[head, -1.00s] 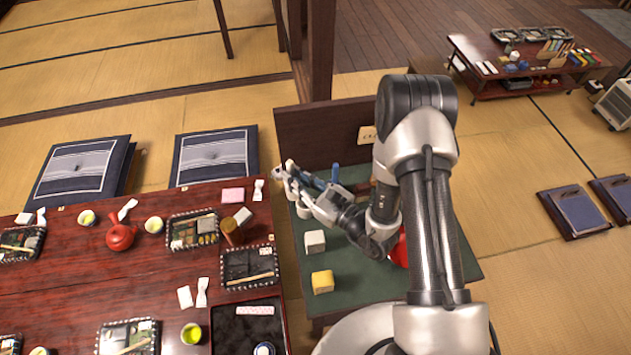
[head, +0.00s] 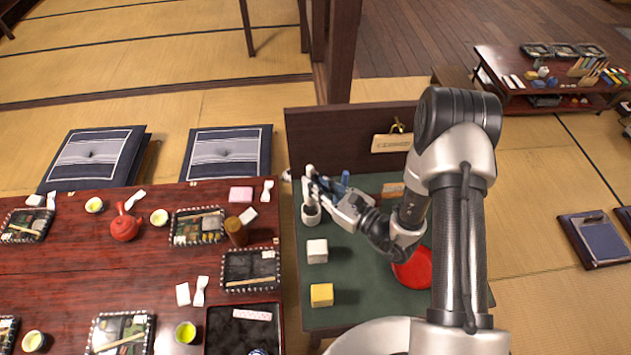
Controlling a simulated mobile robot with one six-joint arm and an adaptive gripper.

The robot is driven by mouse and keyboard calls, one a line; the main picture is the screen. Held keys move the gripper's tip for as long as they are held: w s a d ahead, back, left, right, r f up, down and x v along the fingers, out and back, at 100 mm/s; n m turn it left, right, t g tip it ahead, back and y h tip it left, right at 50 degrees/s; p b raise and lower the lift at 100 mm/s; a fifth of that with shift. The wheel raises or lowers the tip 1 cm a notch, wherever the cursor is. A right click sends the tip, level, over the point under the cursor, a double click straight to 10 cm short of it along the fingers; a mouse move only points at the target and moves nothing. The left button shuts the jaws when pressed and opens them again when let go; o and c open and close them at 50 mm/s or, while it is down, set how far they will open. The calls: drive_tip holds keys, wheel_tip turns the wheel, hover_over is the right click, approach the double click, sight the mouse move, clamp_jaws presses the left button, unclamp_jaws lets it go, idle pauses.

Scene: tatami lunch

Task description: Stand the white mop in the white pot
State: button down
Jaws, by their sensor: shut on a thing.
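The white pot (head: 311,215) stands near the left edge of the green-topped table, its dark opening showing. A slim white piece (head: 309,172), which looks like the white mop, stands above the pot at my gripper's fingertips. My gripper (head: 318,185) is shut on it, close over the pot's rim. The fingers hide part of the mop, and I cannot tell whether its lower end is inside the pot.
A blue item (head: 345,178) is just behind my gripper. A raised brown board (head: 340,140) edges the back. The dark red lunch table (head: 60,270) is left.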

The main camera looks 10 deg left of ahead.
wheel_tip(320, 180, down, 7)
drive_tip(key=b, duration=0.5)
idle(0.3)
drive_tip(key=c, duration=1.5)
unclamp_jaws()
drive_tip(key=v, duration=1.2)
drive_tip(key=shift+f, duration=0.1)
